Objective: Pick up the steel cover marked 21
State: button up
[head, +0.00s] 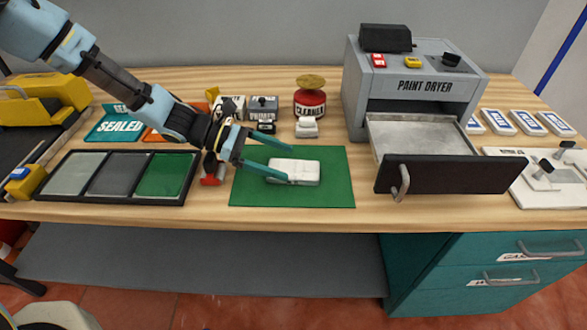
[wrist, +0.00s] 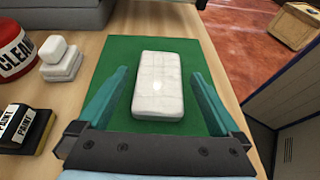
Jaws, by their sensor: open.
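A pale whitish-grey block (head: 303,172) with rounded edges lies flat on the green mat (head: 247,193). It also shows in the wrist view (wrist: 163,85), where faint lines run across its top. I can read no 21 on it, and no cover marked 21 is legible elsewhere. My gripper (head: 289,164) is open, with its teal fingers over the mat at the block. In the wrist view, the fingers (wrist: 159,72) stand on either side of the block, with green mat showing between each finger and it. Nothing is held.
The paint dryer (head: 425,87) stands at the back right with its drawer (head: 445,176) pulled out. A three-part tray (head: 115,202) lies left of the mat. A red cleaner tin (head: 310,103) and a small white stack (head: 307,127) stand behind the mat.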

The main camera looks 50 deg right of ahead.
aim_at(310, 170)
jog(key=p+x, duration=0.1)
jog(key=x, duration=0.4)
jog(key=shift+s+r, duration=0.1)
jog(key=shift+s+d+f, duration=0.3)
jog(key=c, duration=1.3)
